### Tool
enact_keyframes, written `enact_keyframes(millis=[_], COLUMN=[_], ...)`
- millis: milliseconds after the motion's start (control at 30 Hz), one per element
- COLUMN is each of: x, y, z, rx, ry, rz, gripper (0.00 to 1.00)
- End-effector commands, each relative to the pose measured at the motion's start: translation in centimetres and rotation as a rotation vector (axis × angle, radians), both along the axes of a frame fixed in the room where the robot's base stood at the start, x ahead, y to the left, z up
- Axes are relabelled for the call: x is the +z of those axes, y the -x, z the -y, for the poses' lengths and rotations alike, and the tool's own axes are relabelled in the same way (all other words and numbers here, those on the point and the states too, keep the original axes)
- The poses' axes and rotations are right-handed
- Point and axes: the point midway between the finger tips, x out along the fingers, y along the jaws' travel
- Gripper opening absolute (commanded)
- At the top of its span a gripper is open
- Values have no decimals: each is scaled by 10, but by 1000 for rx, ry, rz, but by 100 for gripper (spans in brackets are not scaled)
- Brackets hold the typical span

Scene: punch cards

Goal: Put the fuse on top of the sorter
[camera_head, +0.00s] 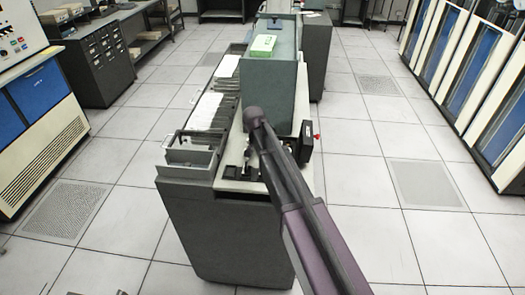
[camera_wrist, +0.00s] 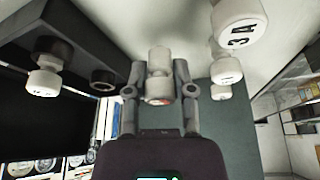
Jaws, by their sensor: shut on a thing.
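In the wrist view my gripper (camera_wrist: 159,92) is shut on a pale cylindrical fuse (camera_wrist: 159,62), with one finger on each side of it. Part of the fuse's lower end shows red. The sorter (camera_head: 225,235) is the long dark grey machine in the middle of the head view, with a taller grey-green housing (camera_head: 268,95). In the head view my arm reaches over the sorter's near end and hides the gripper and the held fuse.
Other white fuses sit near the gripper in the wrist view: one marked 3A (camera_wrist: 239,24) and one at left (camera_wrist: 42,83). An empty-looking black ring (camera_wrist: 103,80) is beside the left finger. Card pockets line the sorter's left side.

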Motion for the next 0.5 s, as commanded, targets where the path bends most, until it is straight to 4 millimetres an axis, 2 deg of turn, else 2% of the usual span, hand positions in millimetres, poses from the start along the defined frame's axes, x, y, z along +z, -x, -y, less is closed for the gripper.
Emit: enact_keyframes(millis=[33, 200, 500], x=[-9, -18, -18], y=[0, 0, 0], z=[0, 0, 0], rx=[0, 0, 0], ry=[0, 0, 0], rz=[0, 0, 0], gripper=[0, 0, 0])
